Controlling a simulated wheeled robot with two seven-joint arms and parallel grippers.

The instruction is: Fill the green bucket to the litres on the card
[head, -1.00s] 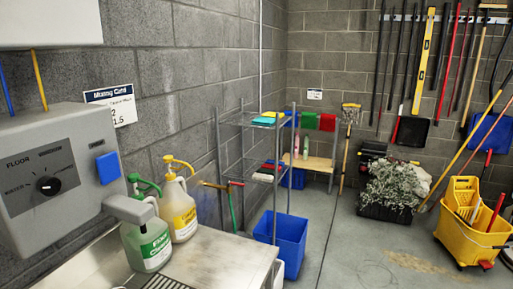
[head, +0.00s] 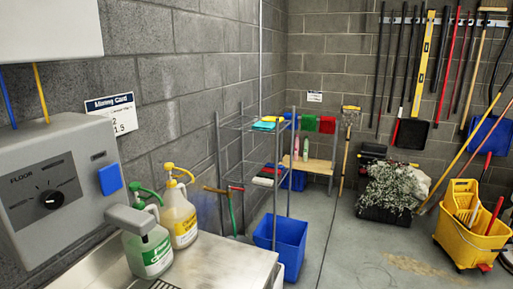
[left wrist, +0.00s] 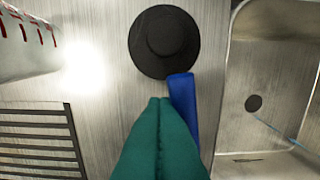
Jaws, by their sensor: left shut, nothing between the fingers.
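The mixing card (head: 112,118) hangs on the wall at the left in the head view; a "2" and a "1.5" show, the smaller words are unclear. The grey dispenser (head: 70,170) has a black dial (head: 51,199) and a blue button (head: 110,179). No green bucket is in view. My left gripper (left wrist: 160,103) shows as two teal fingers, shut and empty, over brushed metal. Just beyond the tips lies a black round piece (left wrist: 164,42) with a raised centre; a blue strip (left wrist: 183,105) is beside the fingers. My right gripper is not in view.
A basin (left wrist: 268,75) with a dark drain is right of the fingers, a slotted grate (left wrist: 38,140) left. Two jugs, green-labelled (head: 150,254) and yellow-labelled (head: 178,222), stand on the steel counter (head: 225,262). A blue bin (head: 284,243) and yellow mop bucket (head: 470,240) stand on the floor.

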